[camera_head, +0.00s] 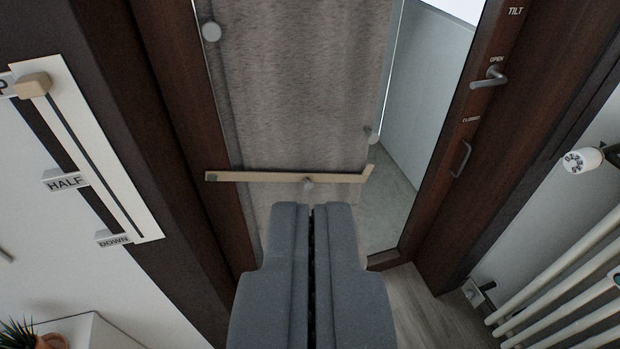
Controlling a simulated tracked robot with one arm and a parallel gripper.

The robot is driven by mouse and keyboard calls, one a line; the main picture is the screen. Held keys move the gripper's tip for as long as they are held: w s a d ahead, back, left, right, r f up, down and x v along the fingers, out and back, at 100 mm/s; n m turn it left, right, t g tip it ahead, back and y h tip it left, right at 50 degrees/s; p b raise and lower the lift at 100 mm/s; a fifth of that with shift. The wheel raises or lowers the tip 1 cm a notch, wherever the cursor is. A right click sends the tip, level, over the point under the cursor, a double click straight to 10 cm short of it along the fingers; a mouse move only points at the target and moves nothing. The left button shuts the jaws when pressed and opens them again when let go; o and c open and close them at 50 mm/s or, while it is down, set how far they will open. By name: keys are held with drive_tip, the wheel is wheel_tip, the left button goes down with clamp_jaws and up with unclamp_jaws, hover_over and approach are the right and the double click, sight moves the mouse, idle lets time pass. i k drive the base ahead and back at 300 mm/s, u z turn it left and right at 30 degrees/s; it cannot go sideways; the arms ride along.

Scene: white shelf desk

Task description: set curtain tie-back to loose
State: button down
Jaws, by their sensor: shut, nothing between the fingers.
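A grey curtain (300,90) hangs in the dark wooden window frame. A tan tie-back bar (265,176) lies almost level across the curtain's lower part, from a pivot on the left of the frame to an upturned hooked end on the right. A small round knob (308,182) sits near the bar's middle. My gripper (312,208) is shut and empty, pointing at the curtain just below the bar. In the picture its tips end a little under the knob; I cannot tell whether they touch the curtain.
A slider panel (105,170) with HALF and DOWN labels is on the left wall. A tilt handle (490,77) and a window handle (461,158) are on the right frame. A white radiator (570,275) with a valve knob (582,160) stands at right. A potted plant (45,341) is at lower left.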

sight(308, 180)
drive_tip(key=z, duration=0.1)
drive_tip(key=i, duration=0.95)
drive_tip(key=u, duration=0.1)
